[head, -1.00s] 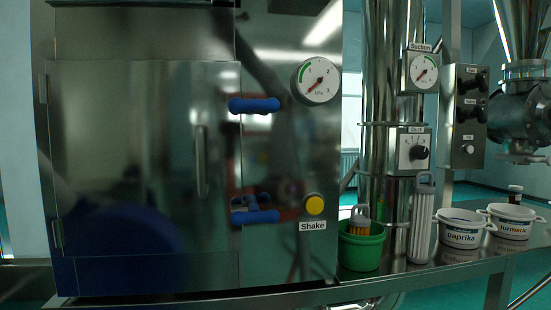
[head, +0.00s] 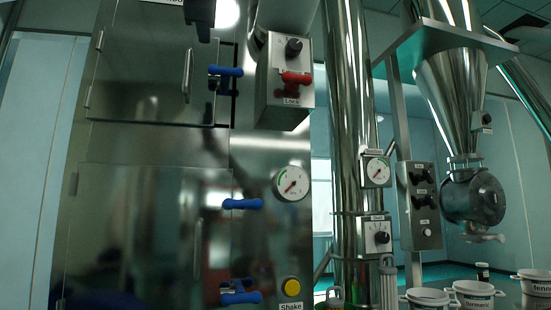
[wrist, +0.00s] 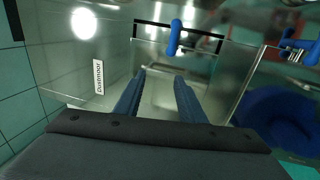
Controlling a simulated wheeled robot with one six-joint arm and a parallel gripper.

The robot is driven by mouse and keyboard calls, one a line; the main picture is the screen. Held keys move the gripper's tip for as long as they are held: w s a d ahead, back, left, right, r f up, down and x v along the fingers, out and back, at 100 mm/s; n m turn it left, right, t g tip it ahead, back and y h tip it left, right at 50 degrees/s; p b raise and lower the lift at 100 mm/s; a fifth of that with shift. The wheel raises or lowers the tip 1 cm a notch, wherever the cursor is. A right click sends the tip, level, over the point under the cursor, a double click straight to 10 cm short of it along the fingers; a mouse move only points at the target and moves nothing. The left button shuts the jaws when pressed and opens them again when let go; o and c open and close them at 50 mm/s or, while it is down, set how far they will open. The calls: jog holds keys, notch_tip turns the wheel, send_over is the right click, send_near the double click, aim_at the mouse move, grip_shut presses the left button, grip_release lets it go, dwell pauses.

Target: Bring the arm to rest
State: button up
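My gripper (wrist: 160,78) shows in the wrist view with its two dark blue fingers apart and nothing between them. Beyond the fingertips is a shiny steel surface. A blue handle (wrist: 174,38) lies past them, and a small white label (wrist: 98,77) is to the left. I cannot make out my gripper in the head view.
The steel sieve cabinet (head: 145,240) has blue door handles (head: 243,204). A box with a red lock handle (head: 297,78) juts out at upper right. Gauges, a steel pipe (head: 347,120) and a hopper (head: 455,75) stand further right. White tubs (head: 474,294) are at the bottom right.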

jog(key=w+d+f+m+g+h, duration=0.15)
jog(key=w+f, duration=0.35)
jog(key=f, duration=0.7)
jog(key=w+d+f+m+g+h, duration=0.1)
jog(key=w+d+f+g, duration=0.3)
jog(key=f, duration=0.8)
jog(key=w+d+f+m+g+h, duration=0.15)
jog(key=w+f, duration=0.35)
jog(key=f, duration=0.7)
jog(key=d+f+m+g+h, duration=0.1)
jog(key=d+f+m+g, duration=0.15)
jog(key=f, duration=0.55)
jog(key=d+f+m+g, duration=0.1)
jog(key=d+f, duration=0.3)
jog(key=f, duration=0.4)
jog(key=s+d+f+m+g, duration=0.2)
jog(key=s+d+f+m, duration=0.15)
jog(key=d+f, duration=0.4)
jog(key=s+d+f+m+g, duration=0.2)
jog(key=s+d+f, duration=0.25)
jog(key=f, duration=0.55)
jog(key=s+d+f+m+g, duration=0.3)
jog(key=s+d+f, duration=0.15)
jog(key=f, duration=0.45)
jog(key=s+d+f+m+g, duration=0.2)
jog(key=s+f+m, duration=0.3)
jog(key=s, duration=0.5)
notch_tip(320, 180, down, 2)
jog(key=shift+d+f, duration=0.15)
jog(key=shift+d, duration=0.7)
